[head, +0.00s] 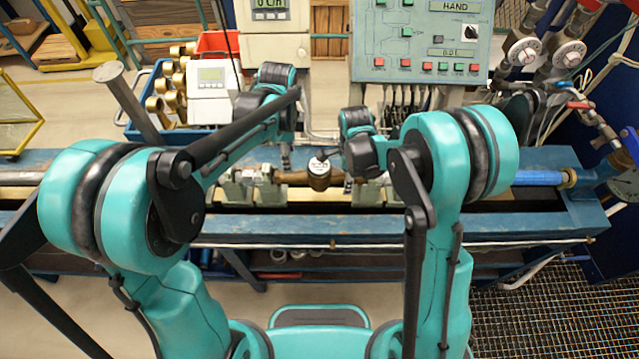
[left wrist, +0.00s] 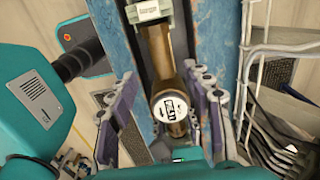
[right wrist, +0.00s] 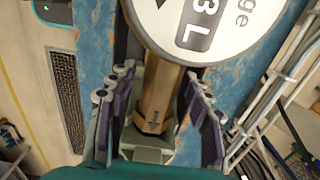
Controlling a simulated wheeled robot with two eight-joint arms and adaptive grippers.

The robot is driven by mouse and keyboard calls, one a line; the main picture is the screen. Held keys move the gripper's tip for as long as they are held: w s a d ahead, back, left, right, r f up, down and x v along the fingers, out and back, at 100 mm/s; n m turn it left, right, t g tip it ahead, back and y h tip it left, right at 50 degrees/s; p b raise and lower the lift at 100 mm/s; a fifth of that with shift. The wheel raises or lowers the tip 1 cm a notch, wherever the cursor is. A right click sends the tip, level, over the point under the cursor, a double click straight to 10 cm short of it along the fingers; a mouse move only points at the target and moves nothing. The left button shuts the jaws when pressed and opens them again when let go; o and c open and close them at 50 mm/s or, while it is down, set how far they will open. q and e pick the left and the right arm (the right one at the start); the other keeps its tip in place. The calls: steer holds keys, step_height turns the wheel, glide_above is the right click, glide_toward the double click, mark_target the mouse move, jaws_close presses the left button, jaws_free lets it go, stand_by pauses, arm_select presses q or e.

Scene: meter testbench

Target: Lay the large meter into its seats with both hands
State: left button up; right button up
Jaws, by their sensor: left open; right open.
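The large meter has a brass pipe body (head: 292,177) and a round white dial (head: 320,168). It lies lengthwise along the blue bench, between pale grey-green seat blocks (head: 236,190). The dial (left wrist: 172,106) and brass pipe (left wrist: 158,55) show in the left wrist view. My left gripper (left wrist: 163,78) is open, its fingers on either side of the pipe. My right gripper (right wrist: 158,78) is open and straddles the other pipe part (right wrist: 158,92). The hexagonal end there is at a grey-green seat (right wrist: 146,148); whether it rests in it I cannot tell.
The blue bench rail (head: 500,228) runs across the view. A control panel (head: 420,40) stands behind it at the right. A white meter box (head: 212,80) and a blue crate of brass fittings (head: 140,128) stand behind at the left. A blue pipe (head: 540,178) lies at the right.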

step_height(320, 180, up, 12)
steer(key=shift+f, duration=0.1)
stand_by(0.7)
arm_select(q)
steer(key=s+a+f+n+t+b, duration=0.3)
steer(key=s+a+n+b, duration=0.2)
steer(key=n, duration=0.4)
steer(key=s+a+f+n+t+b, duration=0.3)
steer(key=s+a+n+t+b, duration=0.1)
steer(key=s+n+b, duration=0.4)
steer(key=shift+s+a+f+n, duration=0.2)
steer(key=shift+s+a+n, duration=0.25)
steer(key=shift+s, duration=0.8)
arm_select(e)
steer(key=s+d+f+n+t, duration=0.3)
steer(key=s+d+n, duration=0.2)
steer(key=s+n, duration=0.2)
steer(key=s+d+f+n+t, duration=0.3)
steer(key=s+n, duration=0.5)
steer(key=n, duration=0.3)
steer(key=shift+s+d+f+t, duration=0.2)
steer(key=shift+s+d+t, duration=0.1)
steer(key=shift+d+t, duration=0.45)
arm_select(q)
steer(key=shift+d, duration=0.1)
arm_select(e)
steer(key=shift+d, duration=0.1)
